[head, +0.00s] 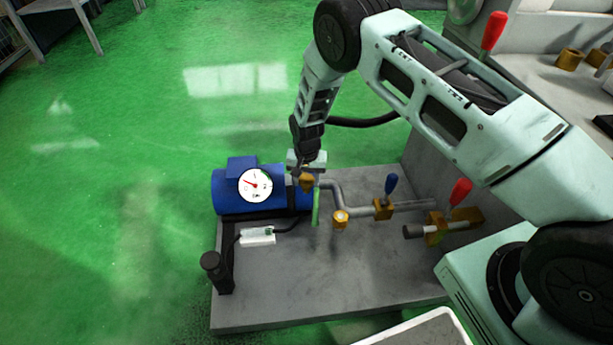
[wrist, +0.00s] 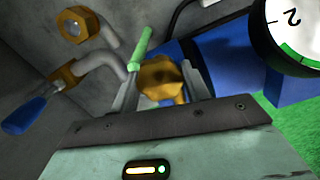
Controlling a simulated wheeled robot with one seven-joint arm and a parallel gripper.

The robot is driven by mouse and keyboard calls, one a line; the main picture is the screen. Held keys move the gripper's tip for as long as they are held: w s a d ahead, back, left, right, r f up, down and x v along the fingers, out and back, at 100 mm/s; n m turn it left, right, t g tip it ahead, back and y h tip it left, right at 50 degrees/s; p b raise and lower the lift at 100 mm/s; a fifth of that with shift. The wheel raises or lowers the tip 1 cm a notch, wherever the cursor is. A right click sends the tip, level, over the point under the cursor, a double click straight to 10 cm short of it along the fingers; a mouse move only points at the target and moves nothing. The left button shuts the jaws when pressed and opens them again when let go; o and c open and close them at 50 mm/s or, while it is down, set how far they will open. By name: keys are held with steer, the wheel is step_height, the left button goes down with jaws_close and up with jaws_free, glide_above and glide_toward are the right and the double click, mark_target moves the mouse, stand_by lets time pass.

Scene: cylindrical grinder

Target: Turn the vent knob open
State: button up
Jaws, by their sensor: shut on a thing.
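The vent knob is a brass, lobed knob (head: 306,182) at the right end of the blue pump in the head view. It also shows in the middle of the wrist view (wrist: 162,78). My gripper (head: 306,170) reaches down from above, with its fingers on either side of the knob, shut on it. In the wrist view the gripper (wrist: 163,85) covers the knob's lower part. A green bar (head: 316,206) stands close beside the knob. How far the knob is turned cannot be told.
The blue pump (head: 287,196) carries a round white gauge (head: 255,185) with a red needle. A black post (head: 217,273) stands front left. Green floor is clear at left.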

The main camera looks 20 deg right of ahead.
mark_target(307, 178)
steer(key=shift+n+p, duration=0.3)
steer(key=shift+n, duration=0.9)
steer(key=o, duration=1)
steer(key=shift+r, duration=0.1)
step_height(307, 178, up, 17)
steer(key=p, duration=0.4)
steer(key=shift+p, duration=0.35)
